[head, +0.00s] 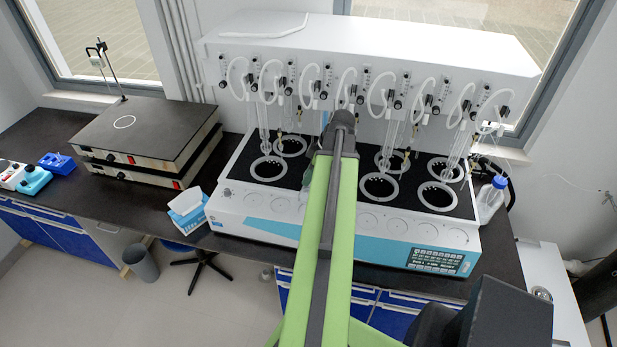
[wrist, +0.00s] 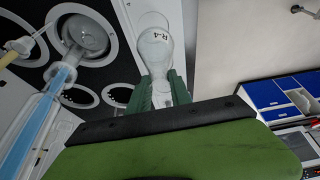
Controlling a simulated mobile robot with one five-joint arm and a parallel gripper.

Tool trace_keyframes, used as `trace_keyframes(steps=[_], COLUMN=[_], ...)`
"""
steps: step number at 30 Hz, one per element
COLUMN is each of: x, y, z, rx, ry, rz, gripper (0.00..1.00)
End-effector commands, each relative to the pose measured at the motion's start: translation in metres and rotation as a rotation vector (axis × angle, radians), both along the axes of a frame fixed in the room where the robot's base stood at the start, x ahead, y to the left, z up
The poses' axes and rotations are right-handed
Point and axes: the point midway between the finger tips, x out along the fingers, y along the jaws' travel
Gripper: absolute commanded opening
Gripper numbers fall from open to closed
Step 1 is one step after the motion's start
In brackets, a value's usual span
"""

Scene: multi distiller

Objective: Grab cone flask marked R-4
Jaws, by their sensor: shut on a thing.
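The cone flask marked R-4 (wrist: 155,48) is clear glass and shows at the top middle of the wrist view, with its label readable. My gripper (wrist: 160,88) has its two green fingers on either side of the flask's narrow part and is shut on it. In the head view my green arm reaches toward the white distiller (head: 270,205). The gripper and the flask cannot be made out there, behind the arm.
The distiller has several round heating wells (head: 380,187) under glass tubes. Hotplates (head: 150,130) and a blue-white box (head: 187,212) stand to its left on the dark bench (head: 60,130). A bottle (head: 491,200) stands at its right end. A bin (head: 141,262) and stool (head: 196,262) are on the floor.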

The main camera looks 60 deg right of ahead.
Motion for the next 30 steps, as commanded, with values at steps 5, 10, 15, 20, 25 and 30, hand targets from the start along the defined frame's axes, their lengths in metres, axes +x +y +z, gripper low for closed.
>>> trace_keyframes(steps=[5, 10, 15, 20, 25, 30], x=[0.000, 0.000, 0.000, 0.000, 0.000, 0.000], y=[0.000, 0.000, 0.000, 0.000, 0.000, 0.000], z=[0.039, 0.066, 0.088, 0.101, 0.108, 0.109], rx=[0.000, 0.000, 0.000, 0.000, 0.001, 0.001], ry=[0.000, 0.000, 0.000, 0.000, 0.000, 0.000], rz=[0.000, 0.000, 0.000, 0.000, 0.000, 0.000], gripper=[0.00, 0.00, 0.00, 0.00, 0.00, 0.00])
